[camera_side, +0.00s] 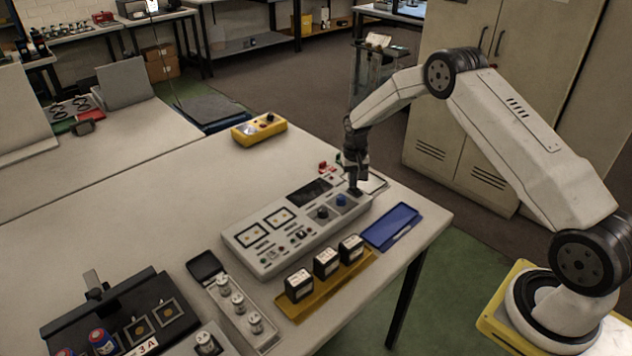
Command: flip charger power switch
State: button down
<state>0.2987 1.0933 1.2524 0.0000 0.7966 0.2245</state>
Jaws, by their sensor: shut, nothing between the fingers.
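The charger appears to be the long light-grey panel box (297,228) on the table, with two square meters, a dark display, several small buttons, a black knob and a blue knob (341,200). Which control is the power switch is too small to tell. My gripper (355,190) points down at the box's far right end, close to the blue knob and a little beyond it. Its fingers are shut with nothing between them. I cannot tell whether the fingertips touch the panel. My gripper hides part of that end.
A blue tray (392,227) lies right of the box. Three black blocks (326,262) stand on a yellow tray in front. A tray with metal cylinders (237,304) and a black fixture (125,315) are at front left. A yellow device (259,129) sits behind; the table's left middle is clear.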

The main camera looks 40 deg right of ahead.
aim_at(352, 189)
jog(key=shift+f, duration=0.45)
dwell(0.4)
jog(key=shift+r, duration=3.5)
jog(key=shift+s+a+r, duration=0.2)
jog(key=shift+a+r, duration=0.1)
jog(key=shift+a, duration=0.05)
jog(key=s+a+r+n+t, duration=0.1)
jog(key=s+a+r+n, duration=0.2)
jog(key=s+a+r, duration=0.5)
jog(key=s+a+n, duration=0.1)
jog(key=s+a, duration=0.3)
jog(key=s, duration=0.4)
jog(key=s+a+n+t, duration=0.1)
jog(key=s+a+n, duration=0.1)
jog(key=s, duration=0.7)
jog(key=shift+a+t, duration=0.3)
jog(key=shift+a, duration=0.6)
